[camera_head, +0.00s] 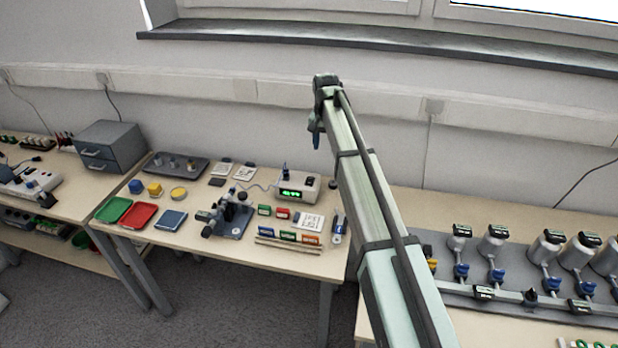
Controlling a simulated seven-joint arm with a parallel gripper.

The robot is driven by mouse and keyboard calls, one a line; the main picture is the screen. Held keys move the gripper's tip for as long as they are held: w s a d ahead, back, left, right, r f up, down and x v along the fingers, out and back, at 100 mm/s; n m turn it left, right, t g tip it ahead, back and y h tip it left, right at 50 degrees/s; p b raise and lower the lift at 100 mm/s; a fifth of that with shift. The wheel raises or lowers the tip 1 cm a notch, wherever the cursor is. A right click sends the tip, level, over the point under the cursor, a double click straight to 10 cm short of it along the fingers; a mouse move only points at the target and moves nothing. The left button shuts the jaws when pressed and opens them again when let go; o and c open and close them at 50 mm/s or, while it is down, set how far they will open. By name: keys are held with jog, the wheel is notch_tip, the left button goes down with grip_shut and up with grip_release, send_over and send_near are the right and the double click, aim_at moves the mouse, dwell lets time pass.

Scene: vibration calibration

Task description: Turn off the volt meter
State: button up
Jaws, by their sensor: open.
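The volt meter, a pale box (310,186) with a lit green display, stands at the back right of the middle table (165,238). Its display shows green digits, too small to read. A dark object sits on top of it at its left. My gripper (316,140) hangs at the end of my arm, in the air above and slightly right of the meter in the picture, apart from it. The fingers are small and point downward. Any switch on the meter is too small to make out.
A microscope-like device (232,213) stands left of the meter. Small coloured boxes (282,213) and a paper sheet (308,221) lie in front. Red (138,216) and green (113,210) trays lie at the left. A rail with several cylindrical instruments (550,244) fills the right table.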

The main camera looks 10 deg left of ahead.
jog(key=g, duration=0.1)
send_over(309, 183)
jog(key=shift+n, duration=0.3)
notch_tip(309, 183, down, 13)
jog(key=shift+w, duration=0.1)
dwell(0.3)
